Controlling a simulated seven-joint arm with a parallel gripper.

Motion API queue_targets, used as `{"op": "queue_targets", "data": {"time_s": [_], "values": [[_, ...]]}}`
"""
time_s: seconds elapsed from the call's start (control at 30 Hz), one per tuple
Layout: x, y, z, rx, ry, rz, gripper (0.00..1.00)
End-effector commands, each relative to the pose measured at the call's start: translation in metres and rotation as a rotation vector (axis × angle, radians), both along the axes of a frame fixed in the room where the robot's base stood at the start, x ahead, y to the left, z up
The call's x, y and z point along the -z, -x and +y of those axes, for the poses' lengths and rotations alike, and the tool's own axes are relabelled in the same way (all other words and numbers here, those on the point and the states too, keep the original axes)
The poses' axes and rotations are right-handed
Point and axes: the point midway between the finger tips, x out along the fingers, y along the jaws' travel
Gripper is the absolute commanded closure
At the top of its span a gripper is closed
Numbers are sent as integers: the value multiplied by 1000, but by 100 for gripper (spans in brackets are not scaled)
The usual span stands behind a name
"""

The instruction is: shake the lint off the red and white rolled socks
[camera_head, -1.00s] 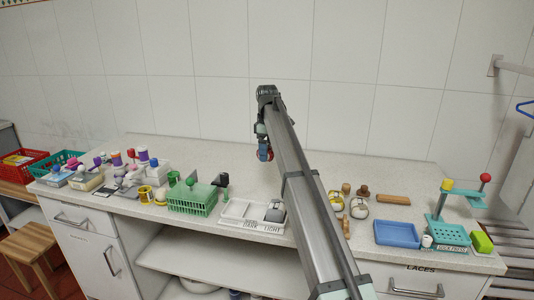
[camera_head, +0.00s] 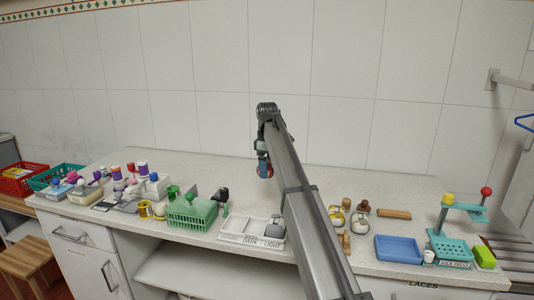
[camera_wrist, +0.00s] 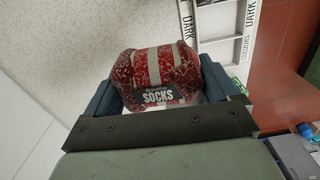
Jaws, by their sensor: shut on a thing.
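The red and white rolled socks (camera_wrist: 158,72) fill the middle of the wrist view, with pale specks over the red and a dark label reading "SOCKS". My gripper (camera_wrist: 165,95) is shut on them, one jaw at each side.
The counter (camera_head: 330,185) below is speckled and pale. A white sorting tray (camera_head: 250,228) marked "DARK" and "LIGHT" holds a grey item. A green basket (camera_head: 192,213) stands left, a blue tray (camera_head: 398,249) and teal press (camera_head: 450,248) right. Bare counter lies toward the wall.

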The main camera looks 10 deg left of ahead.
Motion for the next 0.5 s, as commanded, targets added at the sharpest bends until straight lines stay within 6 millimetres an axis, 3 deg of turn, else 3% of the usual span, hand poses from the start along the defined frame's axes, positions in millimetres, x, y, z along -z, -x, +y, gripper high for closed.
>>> {"op": "queue_targets", "data": {"time_s": [0.07,0.17,0.4,0.5], "values": [[2,0,0,0,0,-1,34],[-13,-2,1,0,-1,-2,34],[-80,-3,1,0,-1,-3,34],[-98,-2,1,0,-1,-2,34]]}}
